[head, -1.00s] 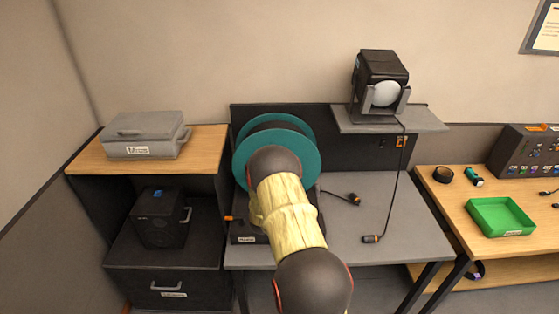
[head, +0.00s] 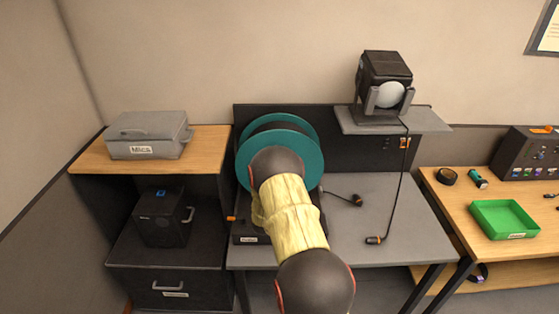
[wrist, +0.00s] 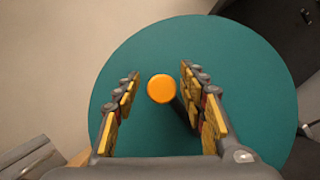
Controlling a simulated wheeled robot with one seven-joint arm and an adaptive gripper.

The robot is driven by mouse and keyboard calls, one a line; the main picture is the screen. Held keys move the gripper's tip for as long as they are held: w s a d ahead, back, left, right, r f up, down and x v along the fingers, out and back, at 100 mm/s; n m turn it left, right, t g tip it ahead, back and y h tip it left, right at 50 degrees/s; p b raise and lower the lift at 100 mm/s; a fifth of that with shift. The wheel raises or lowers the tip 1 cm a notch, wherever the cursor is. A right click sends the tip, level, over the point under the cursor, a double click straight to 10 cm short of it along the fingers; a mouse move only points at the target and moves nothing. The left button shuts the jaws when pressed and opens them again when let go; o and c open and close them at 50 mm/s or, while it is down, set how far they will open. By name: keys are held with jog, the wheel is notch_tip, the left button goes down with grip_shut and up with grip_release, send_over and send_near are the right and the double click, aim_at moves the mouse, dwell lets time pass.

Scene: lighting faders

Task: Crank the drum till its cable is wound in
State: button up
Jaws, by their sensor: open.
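The cable drum (head: 309,156) has teal flanges and stands on the grey table, partly hidden behind my arm in the head view. In the wrist view its teal flange (wrist: 240,60) fills most of the picture. An orange round crank knob (wrist: 161,88) on a dark stem faces the camera. My gripper (wrist: 158,82) is open, its yellow-padded fingers on either side of the knob, with gaps showing on both sides. My gripper is hidden behind my arm in the head view. A black cable end with a plug (head: 352,199) lies on the table right of the drum.
A black lamp (head: 385,80) stands on a raised shelf (head: 440,122), its cable hanging to a plug (head: 375,240) on the grey table (head: 400,210). A grey case (head: 148,138) sits on the left cabinet. A green tray (head: 504,220) is on the right bench.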

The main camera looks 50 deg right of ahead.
jog(key=v, duration=1.2)
jog(key=shift+w, duration=0.1)
dwell(0.4)
